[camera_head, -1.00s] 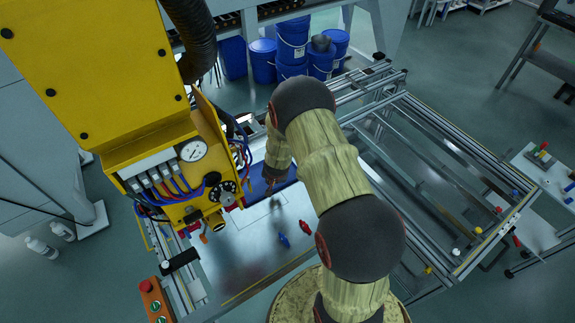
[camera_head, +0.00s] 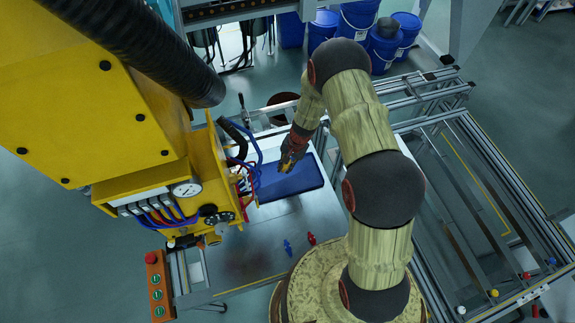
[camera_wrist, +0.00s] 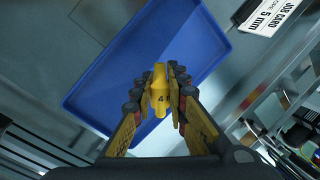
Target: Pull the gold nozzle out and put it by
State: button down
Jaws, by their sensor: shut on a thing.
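My gripper (camera_head: 285,163) is shut on the gold nozzle (camera_wrist: 160,92), which is marked with a 4. The wrist view shows the nozzle between the two fingertips (camera_wrist: 160,78). I cannot tell how high the nozzle is above the tray.
The yellow panel box (camera_head: 90,100) with a gauge (camera_head: 187,189) and hoses stands left of my gripper. A red piece (camera_head: 311,238) and a blue piece (camera_head: 287,247) lie on the bench in front of the tray. A job card (camera_wrist: 272,14) lies beside the tray.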

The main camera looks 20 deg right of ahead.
jog(key=shift+f+b, duration=1.55)
jog(key=shift+f, duration=1.3)
jog(key=c, duration=1.7)
grip_release()
jog(key=v, duration=1.2)
